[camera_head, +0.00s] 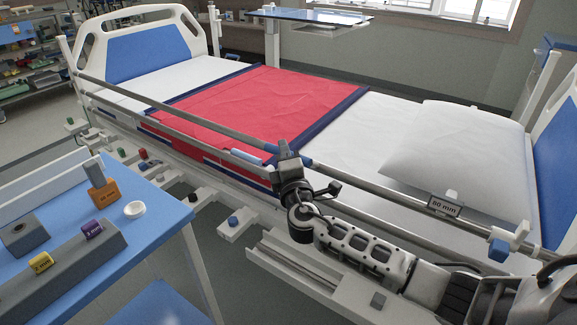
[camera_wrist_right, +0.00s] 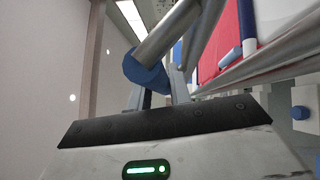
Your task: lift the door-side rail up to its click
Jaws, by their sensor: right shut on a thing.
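The near-side rail (camera_head: 190,118) is a long grey bar along the bed's near edge, from the footboard-like panel at left to a white post at right. It has a blue band near its middle. My right gripper (camera_head: 288,160) is shut on the rail by this band. A blue block (camera_head: 498,250) sits at the rail's right end. Whether a catch is engaged cannot be told. My left gripper is not in view.
The bed carries a red sheet (camera_head: 258,100) and a white pillow (camera_head: 460,143). An 80 mm label (camera_head: 445,207) hangs by the rail. A blue table (camera_head: 150,213) with blocks stands at left. An overbed table (camera_head: 312,15) stands behind.

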